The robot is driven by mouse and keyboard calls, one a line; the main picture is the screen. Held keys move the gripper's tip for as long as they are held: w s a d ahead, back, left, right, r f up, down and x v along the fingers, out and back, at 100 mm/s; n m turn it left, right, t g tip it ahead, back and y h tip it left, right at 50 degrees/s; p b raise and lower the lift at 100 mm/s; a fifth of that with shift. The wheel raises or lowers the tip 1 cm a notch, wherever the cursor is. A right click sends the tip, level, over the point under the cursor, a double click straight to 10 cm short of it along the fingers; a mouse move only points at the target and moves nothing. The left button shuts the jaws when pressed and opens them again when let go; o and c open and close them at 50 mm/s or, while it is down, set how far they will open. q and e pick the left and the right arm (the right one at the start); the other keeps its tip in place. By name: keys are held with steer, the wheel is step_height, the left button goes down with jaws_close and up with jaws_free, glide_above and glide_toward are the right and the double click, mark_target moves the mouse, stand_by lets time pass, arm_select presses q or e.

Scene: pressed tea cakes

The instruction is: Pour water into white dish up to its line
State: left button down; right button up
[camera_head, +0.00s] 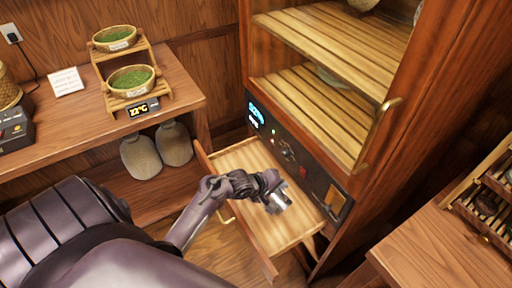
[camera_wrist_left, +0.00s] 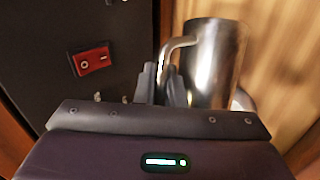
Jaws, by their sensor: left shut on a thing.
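A shiny metal jug (camera_head: 279,198) is held by my left gripper (camera_head: 266,186) over the open wooden drawer (camera_head: 245,157) of the cabinet. In the left wrist view the jug (camera_wrist_left: 211,62) looks upright, and the dark fingers of my left gripper (camera_wrist_left: 163,85) are shut on its handle. I cannot see water inside it. A white dish cannot be made out clearly. A pale curved edge shows beside the jug's base in the left wrist view, but I cannot tell what it is. My right gripper is out of view.
The wooden cabinet has slatted shelves (camera_head: 325,88), an open upper front and a control panel with a red switch (camera_wrist_left: 92,60). A stand with bowls of green leaves (camera_head: 131,78) is on the left counter (camera_head: 60,130). Another table (camera_head: 440,250) is at the right.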

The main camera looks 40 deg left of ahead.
mark_target(286, 196)
arm_select(q)
steer(key=shift+a+r, duration=0.15)
steer(key=shift+r, duration=0.05)
steer(key=shift+w+a+r+n+h+p, duration=0.15)
steer(key=shift+a+h+p, duration=0.15)
steer(key=shift+a+p, duration=0.25)
steer(key=shift+w+a+r+n+h+p, duration=0.15)
steer(key=shift+a+h+p, duration=0.15)
steer(key=shift+a+p, duration=0.25)
stand_by(0.7)
steer(key=d+f+b, duration=0.1)
steer(key=d+b, duration=0.1)
steer(key=b, duration=0.1)
steer(key=shift+s+f+y, duration=0.3)
steer(key=shift+f+y, duration=0.1)
steer(key=shift+s+d+f+m+y+p, duration=0.1)
steer(key=shift+d+m+y+p, duration=0.2)
steer(key=shift+d+m+y, duration=0.5)
steer(key=shift+d, duration=0.15)
steer(key=shift+d+y, duration=0.2)
steer(key=shift+y, duration=0.1)
steer(key=shift+d+m+y, duration=0.5)
steer(key=shift+d+y, duration=0.05)
steer(key=shift+y, duration=0.05)
steer(key=shift+d+f+t, duration=0.1)
steer(key=shift+f+t, duration=0.05)
steer(key=shift+t, duration=0.15)
